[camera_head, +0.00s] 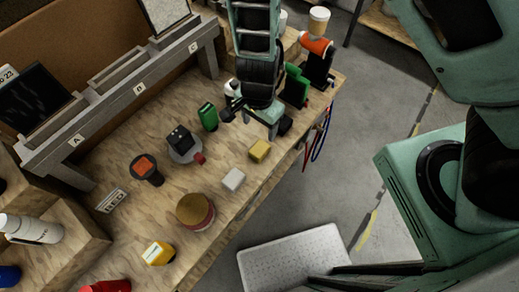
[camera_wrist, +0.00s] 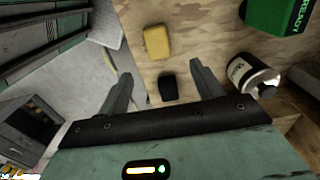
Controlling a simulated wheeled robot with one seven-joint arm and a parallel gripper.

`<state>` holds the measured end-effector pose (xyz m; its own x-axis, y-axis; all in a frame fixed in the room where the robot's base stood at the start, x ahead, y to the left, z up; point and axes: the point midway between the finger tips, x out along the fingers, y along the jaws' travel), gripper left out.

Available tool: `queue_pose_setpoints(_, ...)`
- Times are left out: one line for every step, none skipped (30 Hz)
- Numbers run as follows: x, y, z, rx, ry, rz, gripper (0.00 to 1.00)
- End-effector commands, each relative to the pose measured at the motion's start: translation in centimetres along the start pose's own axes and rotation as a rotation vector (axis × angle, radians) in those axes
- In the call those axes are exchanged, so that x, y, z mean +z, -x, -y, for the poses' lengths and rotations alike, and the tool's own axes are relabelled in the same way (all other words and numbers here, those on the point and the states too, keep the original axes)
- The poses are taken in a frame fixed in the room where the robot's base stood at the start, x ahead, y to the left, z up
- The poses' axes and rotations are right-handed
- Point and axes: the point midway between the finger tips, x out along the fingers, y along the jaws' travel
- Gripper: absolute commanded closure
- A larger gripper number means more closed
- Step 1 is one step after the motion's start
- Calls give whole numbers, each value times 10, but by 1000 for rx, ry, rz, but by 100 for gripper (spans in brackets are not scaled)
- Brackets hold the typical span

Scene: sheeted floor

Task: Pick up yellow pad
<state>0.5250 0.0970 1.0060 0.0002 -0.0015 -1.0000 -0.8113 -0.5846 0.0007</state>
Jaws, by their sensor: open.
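A small yellow pad (camera_head: 259,151) lies on the wooden workbench near its front edge. It also shows in the wrist view (camera_wrist: 157,42), beyond my fingertips and roughly in line with the gap between them. My gripper (camera_wrist: 162,82) is open and empty, with its fingers spread wide. In the head view my gripper (camera_head: 258,118) hangs over the bench, just behind the pad and apart from it. A small black object (camera_wrist: 168,86) appears between the fingers in the wrist view; its distance from them is unclear.
A white block (camera_head: 233,179) and a round brown-topped tin (camera_head: 195,211) sit left of the pad. Another yellow item (camera_head: 158,252) lies farther left. Open floor (camera_head: 330,190) lies beyond the bench edge.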

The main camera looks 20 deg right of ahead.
Motion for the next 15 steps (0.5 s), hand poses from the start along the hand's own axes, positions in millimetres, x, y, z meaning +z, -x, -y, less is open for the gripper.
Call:
queue_pose_setpoints(-1,-15,-1,3,-4,2,34)
queue_pose_setpoints(-1,-21,-1,3,-3,2,34)
queue_pose_setpoints(0,-30,-1,3,-3,3,34)
queue_pose_setpoints(-1,-36,-1,2,-4,2,34)
queue_pose_setpoints(-1,-42,-1,3,-2,3,34)
queue_pose_setpoints(0,-49,-1,2,-3,3,34)
queue_pose_setpoints(0,-54,-1,2,-4,3,34)
queue_pose_setpoints(0,-58,-1,3,-1,2,34)
queue_pose_setpoints(0,-62,-1,2,-1,3,34)
queue_pose_setpoints(0,-65,0,1,0,2,34)
queue_pose_setpoints(0,-67,0,1,0,2,34)
queue_pose_setpoints(0,-69,0,0,1,2,34)
queue_pose_setpoints(0,-70,0,0,2,2,34)
queue_pose_setpoints(0,-71,0,0,2,1,34)
queue_pose_setpoints(0,-73,0,0,3,1,34)
